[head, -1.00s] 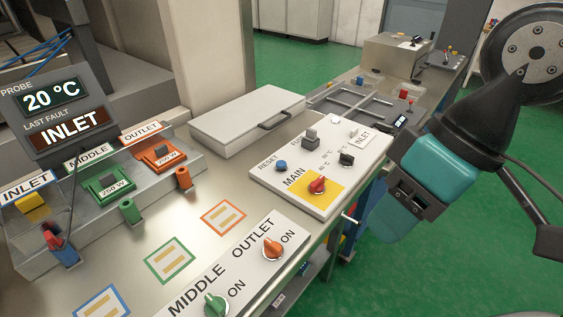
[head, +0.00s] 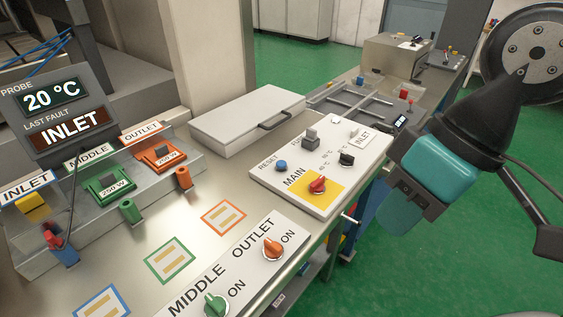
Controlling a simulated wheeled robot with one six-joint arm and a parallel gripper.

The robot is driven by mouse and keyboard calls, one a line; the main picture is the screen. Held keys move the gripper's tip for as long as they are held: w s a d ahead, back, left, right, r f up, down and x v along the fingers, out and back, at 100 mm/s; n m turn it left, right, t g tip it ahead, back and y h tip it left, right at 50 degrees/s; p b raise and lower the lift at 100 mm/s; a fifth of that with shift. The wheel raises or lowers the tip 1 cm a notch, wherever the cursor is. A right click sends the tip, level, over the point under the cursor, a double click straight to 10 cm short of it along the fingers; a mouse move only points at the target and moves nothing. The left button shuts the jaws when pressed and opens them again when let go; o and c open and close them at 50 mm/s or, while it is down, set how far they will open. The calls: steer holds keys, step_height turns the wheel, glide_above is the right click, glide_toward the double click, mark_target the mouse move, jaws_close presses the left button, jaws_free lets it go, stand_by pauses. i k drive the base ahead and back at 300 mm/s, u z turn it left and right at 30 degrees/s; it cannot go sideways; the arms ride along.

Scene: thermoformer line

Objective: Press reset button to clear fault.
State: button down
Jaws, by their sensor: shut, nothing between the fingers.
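The blue RESET button (head: 281,166) sits on the white control panel (head: 336,150), at its left corner beside the RESET label. A red MAIN knob (head: 317,185) on a yellow square is on the same panel, closer to the front. The display (head: 58,114) at the left reads PROBE 20 °C and LAST FAULT INLET. My gripper (head: 400,205) hangs at the right, beyond the bench edge and well apart from the button. It is shut, with nothing visible in it.
A closed white case (head: 245,120) with a dark handle lies behind the panel. Green MIDDLE and orange OUTLET knobs (head: 273,247) are on the front panel. INLET, MIDDLE and OUTLET units line the left side. Green floor (head: 470,250) is clear at the right.

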mark_target(280, 164)
steer(key=k, duration=1.25)
steer(key=u, duration=0.75)
steer(key=i, duration=1.3)
steer(key=z, duration=0.85)
steer(key=i, duration=0.35)
steer(key=z, duration=0.3)
